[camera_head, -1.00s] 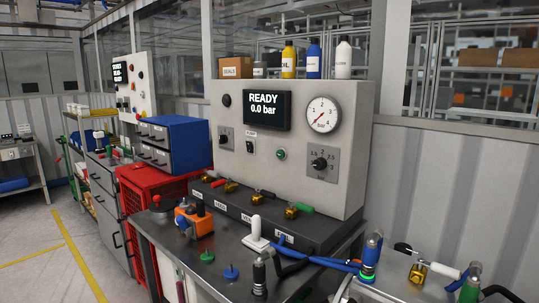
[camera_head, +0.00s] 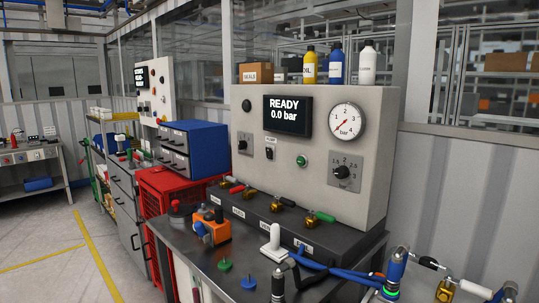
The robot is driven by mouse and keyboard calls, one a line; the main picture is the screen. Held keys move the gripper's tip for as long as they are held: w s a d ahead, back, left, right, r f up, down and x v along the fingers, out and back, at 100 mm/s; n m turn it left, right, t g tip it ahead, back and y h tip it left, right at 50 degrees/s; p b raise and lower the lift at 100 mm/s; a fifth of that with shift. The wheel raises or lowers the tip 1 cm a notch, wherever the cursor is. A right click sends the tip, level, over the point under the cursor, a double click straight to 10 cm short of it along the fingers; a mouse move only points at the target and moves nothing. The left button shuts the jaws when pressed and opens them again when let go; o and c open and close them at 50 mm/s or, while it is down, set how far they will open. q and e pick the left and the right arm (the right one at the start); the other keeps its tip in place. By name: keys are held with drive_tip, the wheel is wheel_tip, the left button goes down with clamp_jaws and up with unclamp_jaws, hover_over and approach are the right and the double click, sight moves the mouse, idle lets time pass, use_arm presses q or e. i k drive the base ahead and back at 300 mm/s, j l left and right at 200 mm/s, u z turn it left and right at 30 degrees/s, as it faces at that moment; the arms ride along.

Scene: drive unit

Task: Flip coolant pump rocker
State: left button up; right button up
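The display (camera_head: 287,115) reads READY and 0.0 bar. A second grey panel (camera_head: 155,92) with a small screen and several coloured buttons stands farther back at the left; its small controls are too small to tell apart. I cannot tell which panel bears the coolant pump rocker. Neither of my grippers is in view.
A dark workbench (camera_head: 200,262) stands before the test panel, with valves, an orange block (camera_head: 212,232) and blue hoses (camera_head: 345,270). Floor with yellow lines (camera_head: 98,262) is clear at the left.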

sight(268, 150)
drive_tip(key=z, duration=0.35)
drive_tip(key=i+j+z, duration=0.3)
drive_tip(key=j+z, duration=0.25)
drive_tip(key=j, duration=0.25)
drive_tip(key=i+j+z, duration=0.1)
drive_tip(key=j+z, duration=0.2)
drive_tip(key=j, duration=0.6)
drive_tip(key=i+j, duration=0.1)
drive_tip(key=j, duration=0.3)
